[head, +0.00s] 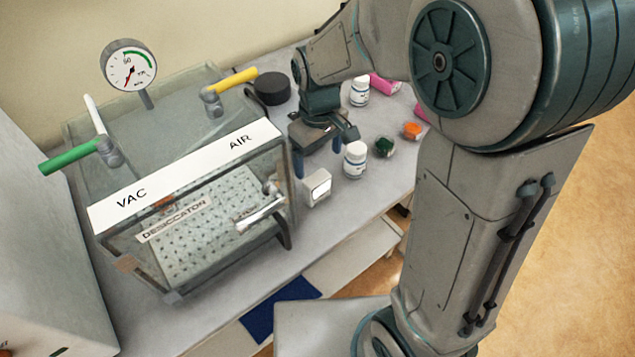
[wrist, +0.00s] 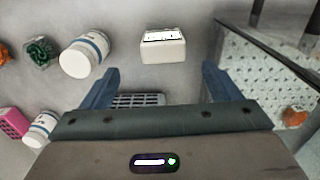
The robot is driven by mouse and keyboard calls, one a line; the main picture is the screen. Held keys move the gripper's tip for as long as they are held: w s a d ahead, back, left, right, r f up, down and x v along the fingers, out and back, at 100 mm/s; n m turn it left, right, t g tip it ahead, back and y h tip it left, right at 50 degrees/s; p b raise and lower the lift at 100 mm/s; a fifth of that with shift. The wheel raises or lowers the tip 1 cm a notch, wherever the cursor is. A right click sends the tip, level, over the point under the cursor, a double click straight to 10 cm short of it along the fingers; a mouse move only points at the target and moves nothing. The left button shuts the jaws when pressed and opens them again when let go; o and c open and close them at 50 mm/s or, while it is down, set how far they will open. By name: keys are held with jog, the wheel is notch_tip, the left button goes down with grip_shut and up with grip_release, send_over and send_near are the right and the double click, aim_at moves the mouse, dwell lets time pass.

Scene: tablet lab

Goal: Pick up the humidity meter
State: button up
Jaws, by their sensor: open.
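A small white box with a dark-marked display face, which looks like the humidity meter (head: 317,188), stands on the grey bench just right of the desiccator. In the wrist view the meter (wrist: 163,46) lies ahead of the fingertips, roughly centred between them. My gripper (head: 318,161) is open, with blue fingers pointing down above the bench behind the meter. In the wrist view the gripper (wrist: 160,73) has nothing between its fingertips and does not touch the meter.
The clear desiccator (head: 140,215) stands close on the left, with a gauge (head: 130,66) and handles on top. A white bottle (head: 355,160) stands close right of the meter. A green item (head: 384,147) and an orange item (head: 412,131) lie farther right. A slatted grey item (wrist: 138,99) lies below my gripper.

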aim_at(317, 177)
notch_tip(317, 177, down, 5)
jog(key=shift+r, duration=0.1)
jog(key=shift+a+f+p, duration=0.2)
jog(key=shift+f+p, duration=0.65)
jog(key=shift+f, duration=1.85)
jog(key=c, duration=1.1)
